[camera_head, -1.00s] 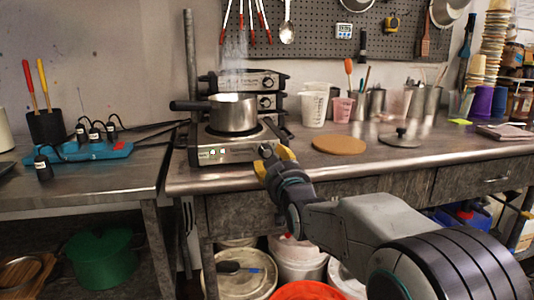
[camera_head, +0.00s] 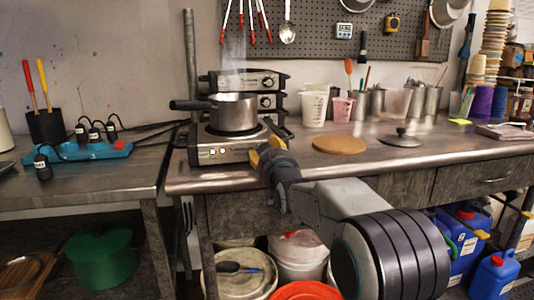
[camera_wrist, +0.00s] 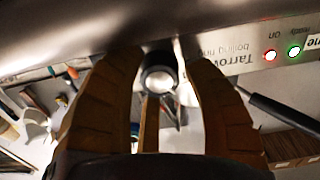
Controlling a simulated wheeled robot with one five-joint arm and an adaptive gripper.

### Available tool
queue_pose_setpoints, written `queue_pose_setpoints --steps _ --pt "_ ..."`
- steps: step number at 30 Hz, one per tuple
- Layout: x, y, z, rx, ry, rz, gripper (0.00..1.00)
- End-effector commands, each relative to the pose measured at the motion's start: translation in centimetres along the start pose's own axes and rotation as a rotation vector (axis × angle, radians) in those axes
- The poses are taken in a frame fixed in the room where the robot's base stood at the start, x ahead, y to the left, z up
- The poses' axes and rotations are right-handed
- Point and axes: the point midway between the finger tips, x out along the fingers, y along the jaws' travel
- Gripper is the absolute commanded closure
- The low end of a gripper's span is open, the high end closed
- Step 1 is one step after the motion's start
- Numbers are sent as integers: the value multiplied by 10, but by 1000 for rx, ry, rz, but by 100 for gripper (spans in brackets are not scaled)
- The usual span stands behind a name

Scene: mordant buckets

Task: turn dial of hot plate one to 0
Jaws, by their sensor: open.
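The hot plate (camera_head: 215,155) stands at the left end of the steel bench, with a steaming saucepan (camera_head: 233,113) on its ring. My gripper (camera_head: 262,150) is at the right end of its front panel and hides the dial in the head view. In the wrist view the round dial (camera_wrist: 158,78) lies between my two open fingers (camera_wrist: 160,95); I cannot tell whether they touch it. The dial's marks are not readable. Beside it, a red lamp (camera_wrist: 270,56) marked ON and a green lamp (camera_wrist: 294,51) glow on the panel.
Two similar units (camera_head: 265,80) are behind the pan. An orange round mat (camera_head: 340,145) and a lid (camera_head: 402,139) lie to the right on the bench. Buckets (camera_head: 240,270) stand below it, and blue jugs (camera_head: 495,272) are at lower right.

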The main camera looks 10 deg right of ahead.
Motion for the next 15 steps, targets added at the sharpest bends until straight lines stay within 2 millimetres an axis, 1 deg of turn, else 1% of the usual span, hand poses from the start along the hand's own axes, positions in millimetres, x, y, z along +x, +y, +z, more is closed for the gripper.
queue_pose_setpoints --steps 5,6,15 --pt "0 0 0 0 0 0 54" --pt "0 0 0 0 0 0 52" --pt "0 0 0 0 0 0 79"
